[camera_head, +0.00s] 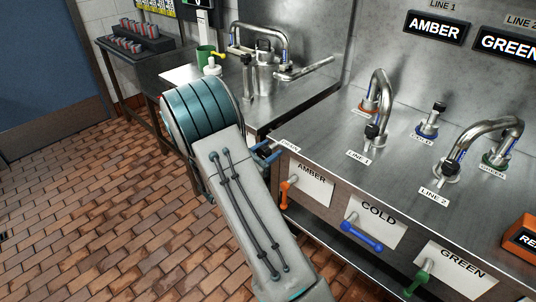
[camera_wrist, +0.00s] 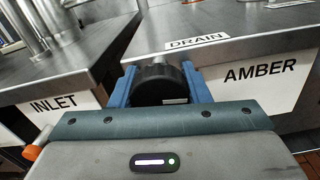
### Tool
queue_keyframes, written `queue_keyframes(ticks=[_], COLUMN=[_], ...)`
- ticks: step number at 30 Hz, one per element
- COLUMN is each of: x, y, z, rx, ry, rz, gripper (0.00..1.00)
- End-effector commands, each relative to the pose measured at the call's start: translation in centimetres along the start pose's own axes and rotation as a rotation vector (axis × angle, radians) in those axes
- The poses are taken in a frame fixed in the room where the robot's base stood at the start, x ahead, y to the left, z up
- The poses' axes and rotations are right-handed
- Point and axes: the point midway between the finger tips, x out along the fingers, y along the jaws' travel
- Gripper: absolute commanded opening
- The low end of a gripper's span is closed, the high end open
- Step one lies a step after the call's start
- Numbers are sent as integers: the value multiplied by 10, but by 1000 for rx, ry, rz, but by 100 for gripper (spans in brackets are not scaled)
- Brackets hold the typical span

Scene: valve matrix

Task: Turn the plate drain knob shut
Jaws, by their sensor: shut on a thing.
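The drain knob (camera_wrist: 160,88) is a round black knob at the front edge of the steel counter, just below the DRAIN label (camera_wrist: 196,41). In the wrist view my gripper (camera_wrist: 159,78) has its blue fingers on the left and right sides of the knob, shut on it. In the head view my gripper (camera_head: 266,154) is at the counter's front left corner, beside the DRAIN label (camera_head: 290,146). My arm hides the knob there. The knob's rotation cannot be read.
Right of the gripper are an orange handle (camera_head: 286,192) under AMBER, a blue handle (camera_head: 361,236) under COLD and a green handle (camera_head: 417,284) under GREEN. An INLET plate (camera_wrist: 53,105) is on the left, with an orange part (camera_wrist: 32,152) near it. Curved taps (camera_head: 379,100) stand on the counter.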

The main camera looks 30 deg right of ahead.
Motion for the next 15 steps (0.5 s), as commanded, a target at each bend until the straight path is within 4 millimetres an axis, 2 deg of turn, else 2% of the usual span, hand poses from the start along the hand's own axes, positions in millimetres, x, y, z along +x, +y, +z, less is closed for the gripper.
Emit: queue_keyframes(ticks=[1, 15], x=[-1, -1], y=[0, 0], z=[-5, -8], rx=[34, 469], ry=[0, 0], rz=[2, 0], gripper=[20, 20])
